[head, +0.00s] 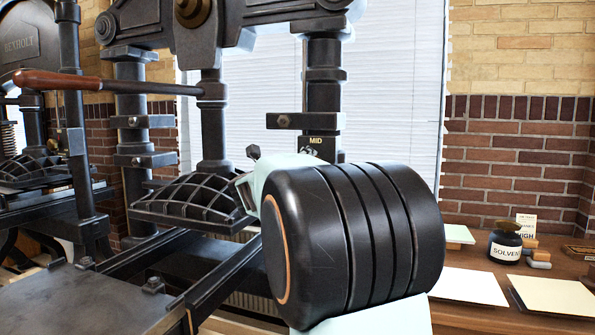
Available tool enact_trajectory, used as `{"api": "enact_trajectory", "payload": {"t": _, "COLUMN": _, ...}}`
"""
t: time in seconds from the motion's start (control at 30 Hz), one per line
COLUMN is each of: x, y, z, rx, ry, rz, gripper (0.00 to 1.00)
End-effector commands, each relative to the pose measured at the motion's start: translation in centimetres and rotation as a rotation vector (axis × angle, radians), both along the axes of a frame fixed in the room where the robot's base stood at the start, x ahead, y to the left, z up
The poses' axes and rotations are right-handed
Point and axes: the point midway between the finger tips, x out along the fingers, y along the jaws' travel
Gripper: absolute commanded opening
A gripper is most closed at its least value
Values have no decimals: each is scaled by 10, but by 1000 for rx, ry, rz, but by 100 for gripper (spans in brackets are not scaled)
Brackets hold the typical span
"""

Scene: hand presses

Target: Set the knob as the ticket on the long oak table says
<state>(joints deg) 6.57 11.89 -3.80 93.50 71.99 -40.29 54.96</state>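A plate marked MID (322,140) is on the right column of the near hand press (213,100). Just below it is a small dark part that may be the knob. My arm covers most of that area, so I cannot make out a pointer or setting. A small white ticket (525,220) stands on the brown wooden table (465,318) at right, partly behind a dark jar. Its large lower word reads HIGH; the smaller lines above are too small to read. My black and pale green arm fills the middle foreground. I cannot make out my gripper's fingers.
The jar labelled SOLVENT (505,243) stands by small blocks (540,258) and pale sheets (555,295). A wooden-handled lever (110,83) crosses the press at left. Another press (35,130) stands farther left. A blind and brick wall (515,150) are behind.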

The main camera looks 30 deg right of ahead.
Motion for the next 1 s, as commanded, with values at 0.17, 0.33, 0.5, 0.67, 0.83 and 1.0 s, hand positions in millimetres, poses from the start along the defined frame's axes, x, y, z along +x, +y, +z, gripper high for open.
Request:
{"api": "enact_trajectory", "payload": {"t": 0.17, "x": -17, "y": 19, "z": 0, "rx": 1, "ry": -1, "rz": 1, "gripper": 58}}
{"api": "enact_trajectory", "payload": {"t": 0.33, "x": -23, "y": 25, "z": 0, "rx": 1, "ry": 0, "rz": -1, "gripper": 58}}
{"api": "enact_trajectory", "payload": {"t": 0.5, "x": -23, "y": 25, "z": 0, "rx": 1, "ry": 0, "rz": -1, "gripper": 58}}
{"api": "enact_trajectory", "payload": {"t": 0.67, "x": -23, "y": 25, "z": -1, "rx": 2, "ry": 0, "rz": 0, "gripper": 58}}
{"api": "enact_trajectory", "payload": {"t": 0.83, "x": -22, "y": 26, "z": 0, "rx": -1, "ry": 2, "rz": 1, "gripper": 58}}
{"api": "enact_trajectory", "payload": {"t": 1.0, "x": -11, "y": 45, "z": -1, "rx": -86, "ry": 81, "rz": 78, "gripper": 58}}
